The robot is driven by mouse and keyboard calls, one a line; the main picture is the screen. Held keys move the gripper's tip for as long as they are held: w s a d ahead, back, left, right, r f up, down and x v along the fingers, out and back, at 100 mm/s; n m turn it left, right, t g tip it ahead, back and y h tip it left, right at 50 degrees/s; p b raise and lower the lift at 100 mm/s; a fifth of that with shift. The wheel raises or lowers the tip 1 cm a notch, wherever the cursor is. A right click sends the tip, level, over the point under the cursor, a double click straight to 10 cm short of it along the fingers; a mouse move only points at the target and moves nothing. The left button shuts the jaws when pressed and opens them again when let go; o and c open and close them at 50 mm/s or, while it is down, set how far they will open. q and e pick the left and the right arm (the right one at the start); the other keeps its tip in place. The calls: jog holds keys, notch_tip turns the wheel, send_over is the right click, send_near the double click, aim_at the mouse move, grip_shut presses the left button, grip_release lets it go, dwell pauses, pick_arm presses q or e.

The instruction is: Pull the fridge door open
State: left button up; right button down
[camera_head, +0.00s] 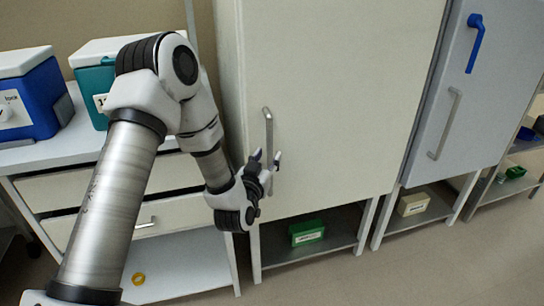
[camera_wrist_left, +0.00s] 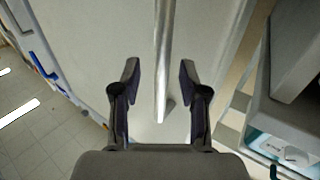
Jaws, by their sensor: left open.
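A tall cream cabinet door (camera_head: 335,90), seemingly the fridge door, stands in the middle of the head view and looks shut. Its vertical metal handle (camera_head: 268,125) is near the door's left edge. My left gripper (camera_head: 267,162) is open at the lower part of this handle. In the left wrist view, the handle (camera_wrist_left: 163,50) runs down between the two open fingers of my left gripper (camera_wrist_left: 160,75). A gap shows on each side, and neither finger visibly touches the bar. My right gripper is not in view.
A grey-blue door (camera_head: 475,90) with a metal handle and a blue lever (camera_head: 475,42) stands to the right. A counter with drawers (camera_head: 110,190) is at left, holding a blue box (camera_head: 35,95) and a teal box (camera_head: 90,80). Green (camera_head: 307,232) and beige (camera_head: 413,204) boxes sit below.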

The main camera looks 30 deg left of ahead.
aim_at(269, 154)
pick_arm(q)
jog(key=x, duration=0.3)
jog(key=shift+w+a+f, duration=0.15)
jog(key=shift+a+f, duration=0.05)
jog(key=shift+a, duration=0.05)
grip_shut()
jog(key=shift+d, duration=0.1)
